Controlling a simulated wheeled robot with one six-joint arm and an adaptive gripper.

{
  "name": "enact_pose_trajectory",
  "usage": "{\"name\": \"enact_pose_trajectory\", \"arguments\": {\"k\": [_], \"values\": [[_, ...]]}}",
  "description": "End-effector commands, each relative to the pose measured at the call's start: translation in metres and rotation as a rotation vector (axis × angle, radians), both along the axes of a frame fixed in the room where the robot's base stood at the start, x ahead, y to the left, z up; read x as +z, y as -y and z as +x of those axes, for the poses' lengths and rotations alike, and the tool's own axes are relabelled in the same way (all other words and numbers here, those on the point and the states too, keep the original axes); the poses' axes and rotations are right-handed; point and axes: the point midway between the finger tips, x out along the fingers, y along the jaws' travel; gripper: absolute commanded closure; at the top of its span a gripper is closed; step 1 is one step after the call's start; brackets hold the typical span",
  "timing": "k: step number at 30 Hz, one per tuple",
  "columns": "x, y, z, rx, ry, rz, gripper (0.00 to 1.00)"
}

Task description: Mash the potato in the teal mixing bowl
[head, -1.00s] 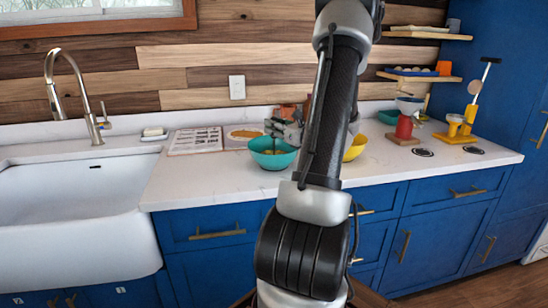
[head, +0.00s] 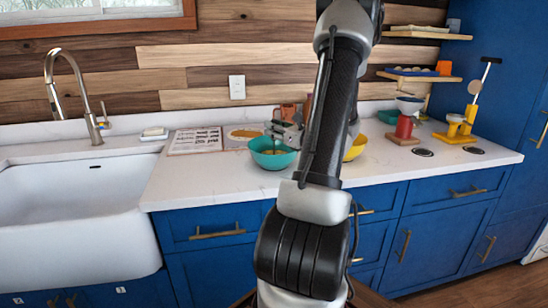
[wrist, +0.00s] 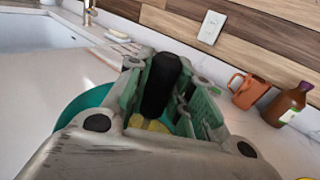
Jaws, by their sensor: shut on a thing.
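The teal mixing bowl (head: 262,158) stands on the white counter, just left of my arm in the head view. In the wrist view its teal rim (wrist: 68,112) shows behind and left of my gripper. My gripper (wrist: 165,100) is shut on a black upright handle (wrist: 161,82), over the bowl. The handle's lower end is hidden, so I cannot tell the tool's full shape. A yellow lump, likely the potato (wrist: 150,126), shows inside the bowl below the handle. My gripper (head: 283,132) is partly hidden behind my arm in the head view.
A yellow bowl (head: 354,148) stands right of my arm. An orange mug (wrist: 248,90) and a brown bottle (wrist: 286,104) stand near the wall. A sink (head: 70,190) is at the left. The counter left of the teal bowl is clear in front of a printed sheet (head: 196,140).

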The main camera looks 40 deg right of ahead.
Motion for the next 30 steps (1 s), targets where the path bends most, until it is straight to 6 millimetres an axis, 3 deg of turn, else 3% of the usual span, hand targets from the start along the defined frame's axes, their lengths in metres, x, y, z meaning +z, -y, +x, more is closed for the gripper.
{"name": "enact_pose_trajectory", "arguments": {"k": [30], "values": [[-0.0053,0.0000,-0.0001,0.000,-0.001,0.000,1.00]]}}
